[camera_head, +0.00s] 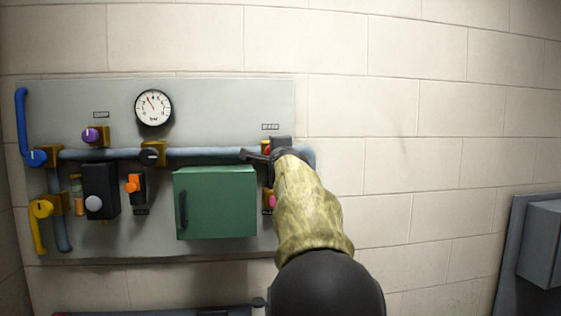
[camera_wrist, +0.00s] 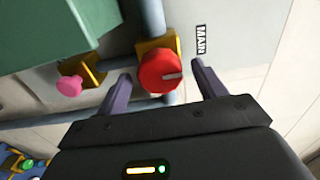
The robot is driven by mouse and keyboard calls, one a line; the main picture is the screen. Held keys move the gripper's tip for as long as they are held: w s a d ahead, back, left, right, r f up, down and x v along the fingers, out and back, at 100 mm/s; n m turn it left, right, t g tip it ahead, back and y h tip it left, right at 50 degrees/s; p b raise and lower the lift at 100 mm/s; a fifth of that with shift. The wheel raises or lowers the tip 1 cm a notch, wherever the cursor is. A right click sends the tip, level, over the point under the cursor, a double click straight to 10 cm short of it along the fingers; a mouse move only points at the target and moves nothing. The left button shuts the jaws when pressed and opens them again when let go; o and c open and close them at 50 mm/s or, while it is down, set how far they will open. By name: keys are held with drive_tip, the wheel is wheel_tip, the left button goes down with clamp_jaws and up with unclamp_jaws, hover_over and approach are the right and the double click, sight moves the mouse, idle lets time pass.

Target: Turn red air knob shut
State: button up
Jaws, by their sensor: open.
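The red knob (camera_wrist: 160,73) sits on a yellow valve body (camera_wrist: 146,46) on the blue-grey pipe, with a pale pointer line on its face. A label reading MAIN (camera_wrist: 201,40) is beside it. In the wrist view my gripper (camera_wrist: 157,77) is open, with one dark finger on each side of the red knob and gaps visible on both sides. Whether the fingertips reach past the knob's face is hard to tell. In the head view my arm and gripper (camera_head: 262,155) cover most of the red knob (camera_head: 266,148) at the panel's right end.
A pink knob (camera_wrist: 69,86) sits close to my left finger. A green box (camera_head: 216,203) with a dark handle juts out left of my gripper. The grey panel (camera_head: 215,105) also carries a gauge (camera_head: 154,108), a purple knob (camera_head: 91,135) and an orange switch (camera_head: 134,184).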

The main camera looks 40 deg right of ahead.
drive_tip(key=v, duration=1.7)
drive_tip(key=shift+b, duration=0.45)
drive_tip(key=shift+a, duration=0.1)
drive_tip(key=shift+f, duration=0.1)
